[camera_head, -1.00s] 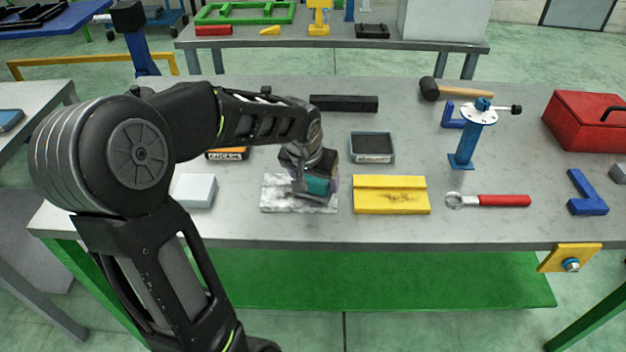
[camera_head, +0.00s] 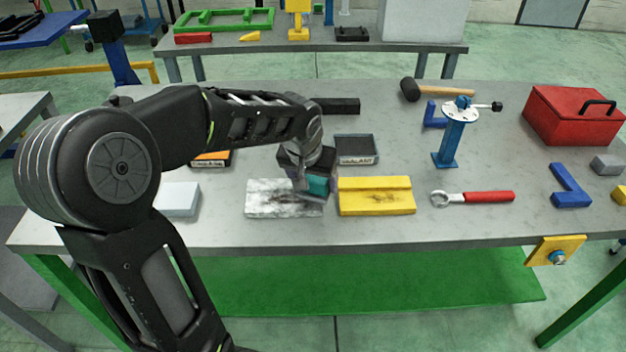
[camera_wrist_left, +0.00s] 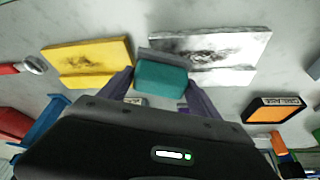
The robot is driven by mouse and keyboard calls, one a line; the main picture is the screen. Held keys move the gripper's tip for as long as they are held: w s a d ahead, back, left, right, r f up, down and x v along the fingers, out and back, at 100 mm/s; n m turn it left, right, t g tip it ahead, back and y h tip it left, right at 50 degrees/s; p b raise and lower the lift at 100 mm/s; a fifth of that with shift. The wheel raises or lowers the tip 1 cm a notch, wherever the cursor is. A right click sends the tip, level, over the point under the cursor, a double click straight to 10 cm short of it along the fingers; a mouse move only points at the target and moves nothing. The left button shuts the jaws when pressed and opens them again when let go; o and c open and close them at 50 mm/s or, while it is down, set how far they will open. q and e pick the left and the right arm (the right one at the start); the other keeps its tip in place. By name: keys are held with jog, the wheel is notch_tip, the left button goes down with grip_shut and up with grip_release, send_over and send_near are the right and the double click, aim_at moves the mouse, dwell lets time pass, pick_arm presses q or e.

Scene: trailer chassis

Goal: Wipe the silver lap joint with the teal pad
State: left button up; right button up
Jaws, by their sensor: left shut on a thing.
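The silver lap joint (camera_head: 266,200) lies on the grey workbench, with a dark smudge across its middle. It also shows in the wrist view (camera_wrist_left: 232,48). My left gripper (camera_head: 313,184) is shut on the teal pad (camera_head: 319,186), at the right end of the silver joint. In the wrist view the pad (camera_wrist_left: 161,78) sits between the fingers, its grey underside overlapping the joint's near edge. I cannot tell whether it touches the joint. My right gripper is not in view.
A yellow lap joint (camera_head: 377,197) lies just right of the pad. A black-topped tray (camera_head: 356,150) is behind, and a white block (camera_head: 179,199) is left. A red-handled wrench (camera_head: 475,198) and a blue stand (camera_head: 450,140) are farther right.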

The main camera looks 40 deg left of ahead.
aim_at(313, 177)
pick_arm(q)
jog(key=shift+r+p, duration=1.05)
jog(key=shift+r, duration=1.25)
jog(key=shift+r+p, duration=0.8)
jog(key=shift+r, duration=0.7)
